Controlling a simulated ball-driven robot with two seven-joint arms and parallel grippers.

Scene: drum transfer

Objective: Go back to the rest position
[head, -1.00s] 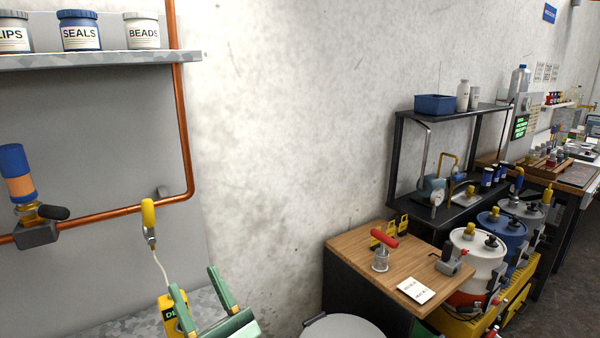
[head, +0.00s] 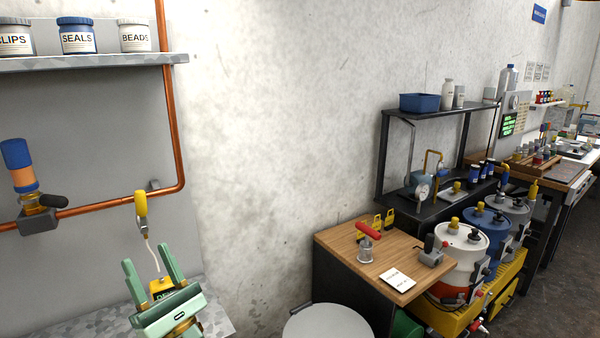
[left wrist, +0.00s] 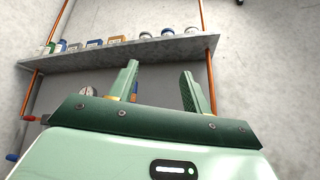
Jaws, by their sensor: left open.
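My left gripper (head: 152,276) is at the lower left of the head view, green, with its two fingers apart and nothing between them. In the left wrist view its fingers (left wrist: 160,92) point up toward the shelf, also apart and empty. My right gripper is in neither view.
A shelf (head: 90,62) with labelled jars is at the upper left. A copper pipe (head: 174,130) runs along the wall. A wooden-topped bench (head: 335,242) stands right of centre, beside several drums (head: 462,258) on a yellow base. A round grey top (head: 327,325) is at the bottom centre.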

